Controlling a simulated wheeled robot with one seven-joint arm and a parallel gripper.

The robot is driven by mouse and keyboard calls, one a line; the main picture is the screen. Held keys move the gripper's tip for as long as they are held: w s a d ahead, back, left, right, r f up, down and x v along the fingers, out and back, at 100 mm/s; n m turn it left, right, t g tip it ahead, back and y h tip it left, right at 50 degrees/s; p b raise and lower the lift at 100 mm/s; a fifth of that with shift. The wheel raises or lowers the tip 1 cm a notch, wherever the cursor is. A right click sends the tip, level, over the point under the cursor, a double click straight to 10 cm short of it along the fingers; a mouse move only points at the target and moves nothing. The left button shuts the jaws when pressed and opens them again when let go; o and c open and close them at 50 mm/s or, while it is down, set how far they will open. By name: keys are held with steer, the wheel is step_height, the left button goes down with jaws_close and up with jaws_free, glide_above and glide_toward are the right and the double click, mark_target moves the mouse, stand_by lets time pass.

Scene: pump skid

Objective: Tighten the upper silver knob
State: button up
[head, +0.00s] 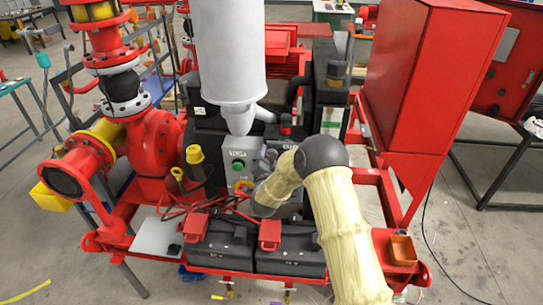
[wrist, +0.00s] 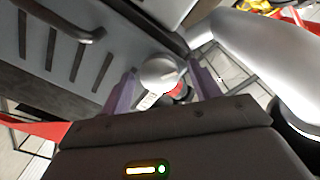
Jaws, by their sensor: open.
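A round silver knob (wrist: 158,71) shows in the middle of the wrist view, with a small pale label strip below it. My gripper (wrist: 162,76) is open, and its two purple fingers stand left and right of the knob with gaps between. I cannot tell how deep the knob sits between the fingers. A red part shows just behind the knob, partly hidden. In the head view my sleeved arm reaches to the grey control box (head: 240,165) with a green button, and my wrist hides the knob and fingers there.
A large silver cylinder (head: 229,50) hangs close above the control box; it also shows at the right of the wrist view (wrist: 262,50). A grey slotted panel (wrist: 65,50) fills the wrist view's left. Two black batteries (head: 290,255) sit below, and a red cabinet (head: 425,75) stands right.

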steer(key=c, duration=1)
steer(key=shift+o, duration=0.2)
